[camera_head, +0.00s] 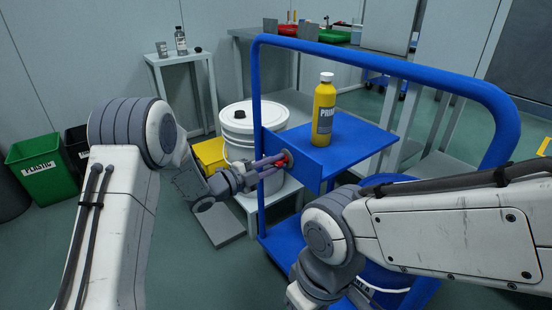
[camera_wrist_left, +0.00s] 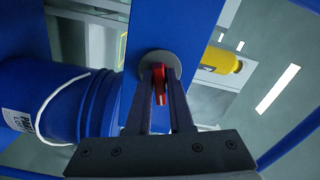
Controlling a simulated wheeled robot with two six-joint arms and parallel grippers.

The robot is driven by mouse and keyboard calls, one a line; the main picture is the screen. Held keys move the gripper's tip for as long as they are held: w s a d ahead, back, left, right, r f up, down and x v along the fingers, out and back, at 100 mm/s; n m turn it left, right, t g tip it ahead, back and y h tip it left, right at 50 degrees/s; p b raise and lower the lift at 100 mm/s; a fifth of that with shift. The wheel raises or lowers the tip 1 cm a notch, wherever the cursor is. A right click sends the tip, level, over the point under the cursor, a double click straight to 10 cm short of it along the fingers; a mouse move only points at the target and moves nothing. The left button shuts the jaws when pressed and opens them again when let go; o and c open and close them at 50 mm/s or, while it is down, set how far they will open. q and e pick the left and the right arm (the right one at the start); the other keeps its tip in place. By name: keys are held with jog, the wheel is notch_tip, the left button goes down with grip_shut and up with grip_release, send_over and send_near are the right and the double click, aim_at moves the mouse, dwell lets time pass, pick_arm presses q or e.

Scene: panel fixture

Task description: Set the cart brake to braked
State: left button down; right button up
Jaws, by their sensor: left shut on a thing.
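The blue cart (camera_head: 405,68) stands in front of me with its tall tube handle. On its blue upright panel is a round grey dial with a red brake lever (camera_head: 282,163). The lever also shows in the left wrist view (camera_wrist_left: 159,78), pointing roughly down in that picture. My left gripper (camera_head: 272,164) reaches in from the left. Its fingers (camera_wrist_left: 160,100) are shut on the red lever, one on each side. Markings for the brake positions cannot be read. My right arm crosses the lower right; its fingers are out of the frame.
A yellow paint bottle (camera_head: 324,110) stands on the cart's blue shelf (camera_head: 352,143). A white bucket (camera_head: 252,121) is behind my left gripper. A blue bucket (camera_wrist_left: 58,100) sits beside the panel. A green bin (camera_head: 42,170) is at far left, with a small table (camera_head: 178,60) behind.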

pick_arm(q)
jog(key=n+p, duration=0.2)
jog(key=n, duration=0.1)
jog(key=shift+r+n+p, duration=0.15)
jog(key=shift+n+p, duration=0.25)
jog(key=n+p, duration=0.3)
jog(key=shift+n, duration=0.3)
jog(key=n+p, duration=0.3)
jog(key=n, duration=0.1)
jog(key=shift+n+p, duration=0.9)
jog(key=shift+n, duration=0.4)
jog(key=shift+f, duration=0.2)
jog(key=c, duration=0.9)
grip_release()
jog(key=shift+a, duration=0.1)
